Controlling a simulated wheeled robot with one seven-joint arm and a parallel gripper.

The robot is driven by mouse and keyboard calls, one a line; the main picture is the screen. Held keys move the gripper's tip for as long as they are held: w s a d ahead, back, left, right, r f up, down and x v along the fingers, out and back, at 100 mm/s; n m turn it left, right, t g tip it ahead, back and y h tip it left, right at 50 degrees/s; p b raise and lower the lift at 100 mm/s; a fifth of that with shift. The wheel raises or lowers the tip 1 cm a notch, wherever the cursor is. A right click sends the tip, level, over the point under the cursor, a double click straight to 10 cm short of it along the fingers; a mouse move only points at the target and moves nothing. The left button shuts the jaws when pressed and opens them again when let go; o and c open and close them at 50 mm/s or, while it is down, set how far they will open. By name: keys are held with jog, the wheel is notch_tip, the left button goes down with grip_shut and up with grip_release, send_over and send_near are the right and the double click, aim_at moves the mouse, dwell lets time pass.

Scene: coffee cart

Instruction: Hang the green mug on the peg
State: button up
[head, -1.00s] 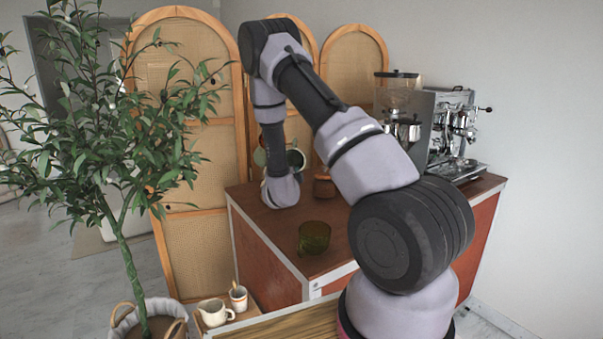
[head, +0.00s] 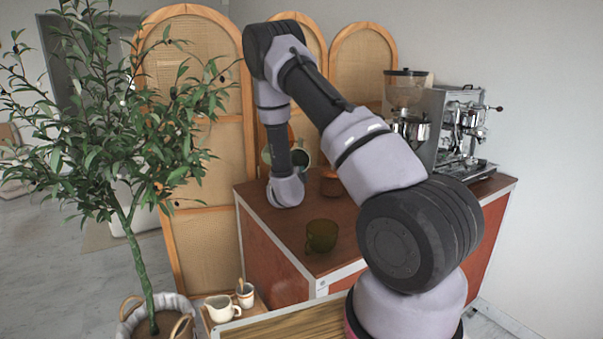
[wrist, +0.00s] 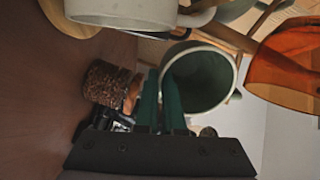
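The green mug (wrist: 203,82) has a dark green inside and a pale rim. In the wrist view it lies with its mouth towards the camera, right against my gripper's fingers (wrist: 160,98). The fingers are close together, with the mug's near side at them; which part they grip is hidden. In the head view the mug (head: 301,158) shows just right of my wrist, above the cart, and the fingers are hidden. Wooden pegs (wrist: 222,36) of a rack show above and right of the mug in the wrist view; I cannot tell whether they touch.
A pale mug (wrist: 125,12) and an orange glass mug (wrist: 288,68) are close by in the wrist view. An olive glass cup (head: 321,236) stands at the cart's (head: 270,222) near side. An espresso machine (head: 463,130) and grinder stand right. A plant (head: 130,125) is left.

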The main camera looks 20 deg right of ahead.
jog(key=o, duration=0.4)
jog(key=shift+o, duration=0.2)
jog(key=v, duration=1.1)
jog(key=s+a+r+n+g+y, duration=0.1)
jog(key=s+a+r+n+y, duration=0.15)
jog(key=r, duration=0.45)
jog(key=s+a+r+n+g+y, duration=0.1)
jog(key=r+n+y, duration=0.1)
jog(key=r+y, duration=0.3)
jog(key=s+a+r+n+g+y, duration=0.1)
jog(key=s+r+n+g+y, duration=0.1)
jog(key=r, duration=0.6)
jog(key=s+r+n+g, duration=0.1)
jog(key=s+r+n, duration=0.1)
jog(key=s, duration=0.6)
jog(key=s+r+n+g+y, duration=0.1)
jog(key=s+r+n, duration=0.2)
jog(key=s+n, duration=0.2)
jog(key=s+r+n+g, duration=0.1)
jog(key=s+r+n, duration=0.2)
jog(key=s, duration=0.8)
jog(key=shift+s+a+r+n, duration=0.25)
jog(key=shift+s+n, duration=0.15)
jog(key=shift+n, duration=0.05)
